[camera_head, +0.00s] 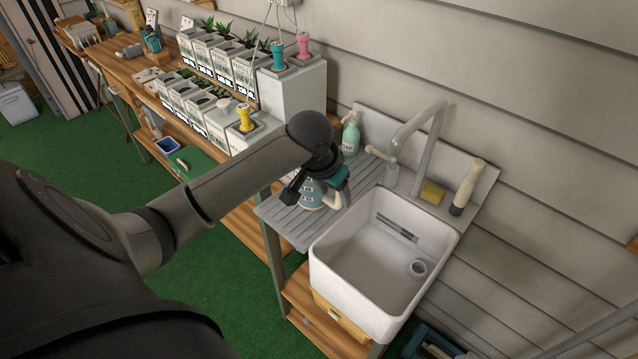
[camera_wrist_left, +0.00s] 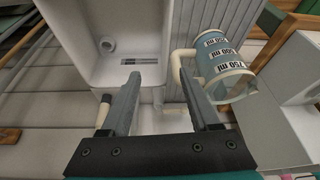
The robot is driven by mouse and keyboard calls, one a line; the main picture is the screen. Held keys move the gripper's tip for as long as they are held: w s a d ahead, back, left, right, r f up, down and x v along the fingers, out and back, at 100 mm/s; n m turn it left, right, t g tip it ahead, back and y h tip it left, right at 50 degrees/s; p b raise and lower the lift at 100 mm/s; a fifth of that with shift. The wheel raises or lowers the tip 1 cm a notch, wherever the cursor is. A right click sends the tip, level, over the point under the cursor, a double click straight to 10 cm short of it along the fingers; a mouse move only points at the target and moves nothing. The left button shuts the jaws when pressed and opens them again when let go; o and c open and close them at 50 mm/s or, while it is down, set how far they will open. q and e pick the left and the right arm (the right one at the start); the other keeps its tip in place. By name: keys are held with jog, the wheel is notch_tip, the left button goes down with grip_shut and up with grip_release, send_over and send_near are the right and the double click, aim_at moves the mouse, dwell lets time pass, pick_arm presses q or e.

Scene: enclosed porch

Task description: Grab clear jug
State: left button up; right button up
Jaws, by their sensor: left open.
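The clear jug (camera_head: 311,196), blue-tinted with dark measure marks and a cream handle, stands on the grey ribbed drainboard left of the sink. My left gripper (camera_head: 317,176) is above it and hides its upper part. In the left wrist view the jug (camera_wrist_left: 218,55) is at upper right, with labels such as "750 ml". There my left gripper (camera_wrist_left: 157,82) is open, its fingers well apart. The right finger overlaps the jug's handle side; I cannot tell whether they touch. No jug body shows between the fingers. My right gripper is not in view.
The white sink (camera_head: 335,262) is right of the jug, with a grey tap (camera_head: 432,140) behind. A green soap bottle (camera_head: 350,136) stands behind the jug. A yellow sponge (camera_head: 432,193) and a cream-handled brush (camera_head: 467,187) are behind the sink. A white box (camera_head: 292,95) stands to the left.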

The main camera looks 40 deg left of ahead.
pick_arm(q)
notch_tip(320, 180, up, 3)
jog(key=w+a, duration=0.2)
jog(key=a, duration=0.1)
jog(key=n+b, duration=0.1)
jog(key=b, duration=0.1)
send_over(339, 207)
jog(key=s, duration=0.1)
notch_tip(339, 207, down, 9)
jog(key=shift+a+b+x, duration=0.15)
jog(key=shift+b+x, duration=0.05)
jog(key=shift+x, duration=1)
jog(key=shift+a+b+x, duration=0.1)
jog(key=shift+b+x, duration=0.1)
jog(key=shift+x, duration=1.05)
jog(key=shift+c, duration=0.2)
grip_shut()
